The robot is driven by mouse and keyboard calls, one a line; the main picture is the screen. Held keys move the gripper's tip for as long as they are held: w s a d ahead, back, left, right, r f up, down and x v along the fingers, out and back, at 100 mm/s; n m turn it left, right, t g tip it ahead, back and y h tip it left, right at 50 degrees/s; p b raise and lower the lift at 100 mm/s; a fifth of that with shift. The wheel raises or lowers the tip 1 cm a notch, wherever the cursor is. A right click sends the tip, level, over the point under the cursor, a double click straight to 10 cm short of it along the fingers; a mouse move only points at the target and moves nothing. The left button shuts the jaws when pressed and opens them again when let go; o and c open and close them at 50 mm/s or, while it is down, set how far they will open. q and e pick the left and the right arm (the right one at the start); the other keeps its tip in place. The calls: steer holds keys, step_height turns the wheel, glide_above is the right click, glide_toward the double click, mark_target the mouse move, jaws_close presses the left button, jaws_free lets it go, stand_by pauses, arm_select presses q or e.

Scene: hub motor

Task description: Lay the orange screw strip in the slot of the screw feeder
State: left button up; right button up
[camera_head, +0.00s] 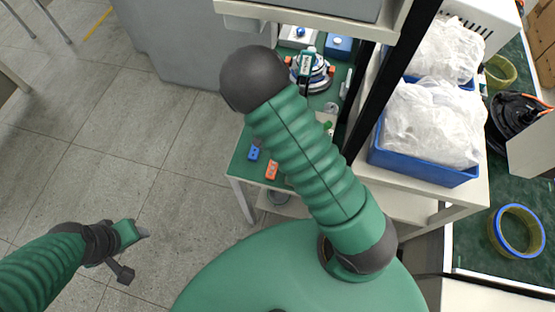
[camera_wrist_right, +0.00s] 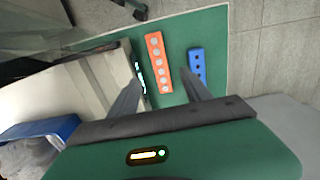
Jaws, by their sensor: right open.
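The orange screw strip (camera_head: 271,170) lies on the green table top near its front edge; in the right wrist view it (camera_wrist_right: 157,62) shows a row of pale round spots. My right gripper (camera_wrist_right: 161,84) is open and empty, with its fingers on either side of the strip in that view and apparently above it. In the head view my right arm hides that gripper. My left gripper (camera_head: 142,234) hangs over the floor at lower left, away from the table; its jaw gap is not clear. I cannot identify the screw feeder or its slot for certain.
A blue strip (camera_head: 254,153) lies beside the orange one; it also shows in the wrist view (camera_wrist_right: 197,66). A hub motor (camera_head: 316,75) stands farther back on the table. A blue bin (camera_head: 420,166) with white bags is on the shelf at right.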

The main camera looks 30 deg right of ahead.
mark_target(273, 165)
steer(key=f, duration=0.4)
steer(key=shift+w+a, duration=0.2)
steer(key=shift+a, duration=0.2)
steer(key=shift+s+f, duration=0.15)
steer(key=shift+f, duration=0.15)
steer(key=shift+s+d+f+p, duration=0.1)
steer(key=shift+s+f+p, duration=0.55)
steer(key=shift+f, duration=0.25)
steer(key=f, duration=0.3)
steer(key=shift+d+f, duration=0.1)
steer(key=shift+d, duration=0.15)
steer(key=shift+w+f, duration=0.2)
steer(key=shift+f, duration=0.15)
steer(key=shift+a, duration=0.4)
steer(key=shift+a+r, duration=0.1)
steer(key=shift+a, duration=0.1)
steer(key=c, duration=0.9)
steer(key=shift+d, duration=0.2)
steer(key=shift+c, duration=1.4)
arm_select(q)
steer(key=shift+v, duration=0.95)
arm_select(e)
steer(key=shift+d, duration=0.15)
jaws_close()
